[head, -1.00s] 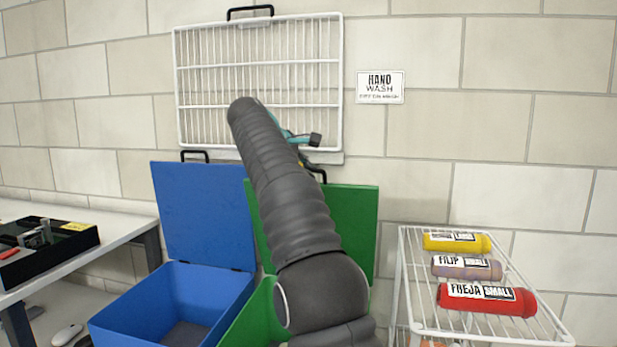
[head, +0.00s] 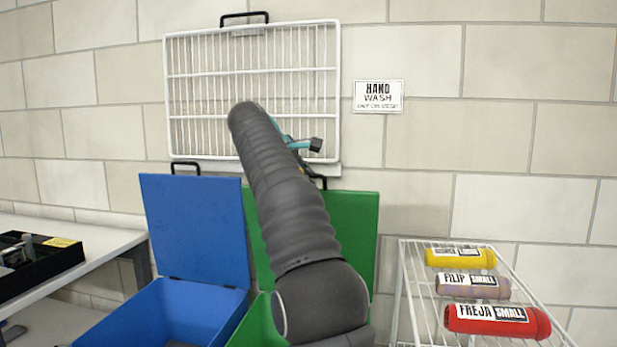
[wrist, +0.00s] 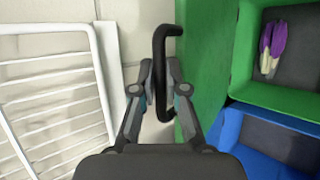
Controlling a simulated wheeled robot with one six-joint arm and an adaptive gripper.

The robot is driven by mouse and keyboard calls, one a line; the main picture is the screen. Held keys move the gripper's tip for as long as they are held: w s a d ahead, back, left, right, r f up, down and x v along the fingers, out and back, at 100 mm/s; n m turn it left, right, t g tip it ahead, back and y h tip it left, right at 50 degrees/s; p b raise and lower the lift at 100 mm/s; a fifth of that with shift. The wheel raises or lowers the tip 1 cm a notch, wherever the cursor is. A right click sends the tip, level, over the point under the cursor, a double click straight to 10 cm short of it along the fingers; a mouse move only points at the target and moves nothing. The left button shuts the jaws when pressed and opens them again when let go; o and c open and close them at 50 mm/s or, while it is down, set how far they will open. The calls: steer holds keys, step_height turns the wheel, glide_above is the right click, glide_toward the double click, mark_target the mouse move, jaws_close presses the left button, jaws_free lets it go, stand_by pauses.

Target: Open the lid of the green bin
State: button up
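The green bin (head: 255,328) stands in front of the wall, partly hidden behind my arm. Its green lid (head: 350,235) stands upright and open at the back of the bin. The lid's black handle (head: 319,182) is at its top edge, partly hidden by my arm. In the wrist view the handle (wrist: 160,75) lies between the two fingers of my gripper (wrist: 160,78), which are close together around it. The wrist view also shows inside the green bin (wrist: 238,65), where purple-and-white items (wrist: 271,48) lie.
A blue bin (head: 165,310) with its lid (head: 195,225) open stands left of the green bin. A white wire rack (head: 250,90) is on the wall behind. A wire shelf (head: 410,300) with several bottles stands right. A table (head: 105,255) is left.

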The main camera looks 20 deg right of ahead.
steer(key=o, duration=0.4)
steer(key=shift+a, duration=0.35)
steer(key=shift+d, duration=0.35)
steer(key=v, duration=0.7)
steer(key=shift+s+a+r, duration=0.1)
steer(key=shift+a+r, duration=0.1)
steer(key=s+a+f+m+y, duration=0.1)
steer(key=s+f+y, duration=0.1)
steer(key=s+f, duration=0.35)
steer(key=s+f+m+y, duration=0.2)
steer(key=s+f, duration=0.1)
steer(key=s, duration=0.6)
steer(key=s+a+f+m+y, duration=0.1)
steer(key=s+f+y, duration=0.1)
steer(key=s+f, duration=0.35)
steer(key=s+a+f+m+y, duration=0.1)
steer(key=s+f+m, duration=0.1)
steer(key=s+f, duration=0.4)
steer(key=s+a+f+m+y, duration=0.1)
steer(key=s+a+f+m, duration=0.1)
steer(key=s+f, duration=0.5)
steer(key=s+a+f+m+y, duration=0.1)
steer(key=s+f, duration=0.5)
steer(key=s, duration=0.1)
steer(key=shift+a+f+m, duration=0.15)
steer(key=shift+f+m, duration=0.1)
steer(key=shift+m, duration=0.15)
